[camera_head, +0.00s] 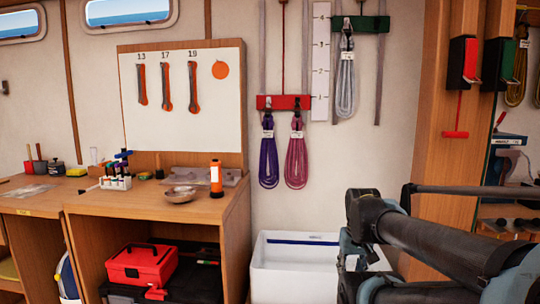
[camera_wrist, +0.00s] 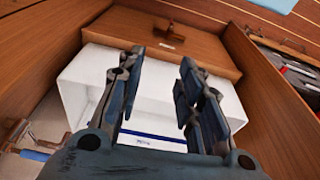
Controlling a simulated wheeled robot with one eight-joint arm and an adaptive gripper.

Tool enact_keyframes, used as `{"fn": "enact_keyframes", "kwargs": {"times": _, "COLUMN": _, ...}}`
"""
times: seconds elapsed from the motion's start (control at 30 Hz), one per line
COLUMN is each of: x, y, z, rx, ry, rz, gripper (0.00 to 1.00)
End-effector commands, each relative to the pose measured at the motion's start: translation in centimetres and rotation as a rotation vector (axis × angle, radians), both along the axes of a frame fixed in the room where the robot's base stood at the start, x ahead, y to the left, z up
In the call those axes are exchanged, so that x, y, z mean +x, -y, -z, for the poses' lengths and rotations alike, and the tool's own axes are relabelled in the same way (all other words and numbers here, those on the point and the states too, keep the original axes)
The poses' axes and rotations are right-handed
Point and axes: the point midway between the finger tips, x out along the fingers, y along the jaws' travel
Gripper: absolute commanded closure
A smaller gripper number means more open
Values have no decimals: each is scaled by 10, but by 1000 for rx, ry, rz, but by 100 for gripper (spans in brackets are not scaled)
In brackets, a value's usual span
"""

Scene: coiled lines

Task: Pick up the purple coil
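The purple coil (camera_head: 269,160) hangs from the left side of a red rack (camera_head: 284,102) on the wall in the head view. A pink coil (camera_head: 296,161) hangs close to its right from the same rack. My gripper (camera_wrist: 158,80) is open and empty in the wrist view, its two fingers spread above a white bin. In the head view my arm is at the lower right, below and to the right of the purple coil and well apart from it. The wrist view does not show the coil.
The white bin (camera_head: 300,285) stands on the floor below the coils. A wooden workbench (camera_head: 215,208) with an orange-and-black cylinder (camera_head: 216,178) is to the left. A grey coil (camera_head: 346,85) hangs from a green rack (camera_head: 361,24). A wooden post (camera_head: 440,120) stands at right.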

Motion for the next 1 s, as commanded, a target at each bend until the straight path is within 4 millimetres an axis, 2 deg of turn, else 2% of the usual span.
{"fn": "enact_keyframes", "kwargs": {"times": 0.17, "x": 0, "y": 0, "z": 0, "rx": 0, "ry": 0, "rz": 0, "gripper": 67}}
{"fn": "enact_keyframes", "kwargs": {"times": 0.33, "x": -2, "y": -7, "z": -10, "rx": 24, "ry": 24, "rz": -27, "gripper": 30}}
{"fn": "enact_keyframes", "kwargs": {"times": 0.37, "x": 2, "y": -11, "z": -13, "rx": 38, "ry": 32, "rz": -43, "gripper": 27}}
{"fn": "enact_keyframes", "kwargs": {"times": 0.43, "x": 17, "y": -24, "z": -25, "rx": 86, "ry": 59, "rz": -94, "gripper": 27}}
{"fn": "enact_keyframes", "kwargs": {"times": 0.57, "x": 61, "y": -63, "z": -62, "rx": 216, "ry": 160, "rz": -245, "gripper": 27}}
{"fn": "enact_keyframes", "kwargs": {"times": 0.7, "x": 118, "y": -108, "z": -118, "rx": 359, "ry": 330, "rz": -412, "gripper": 27}}
{"fn": "enact_keyframes", "kwargs": {"times": 0.8, "x": 161, "y": -134, "z": -161, "rx": 440, "ry": 471, "rz": -507, "gripper": 27}}
{"fn": "enact_keyframes", "kwargs": {"times": 1.0, "x": 248, "y": -167, "z": -252, "rx": 546, "ry": 786, "rz": -627, "gripper": 27}}
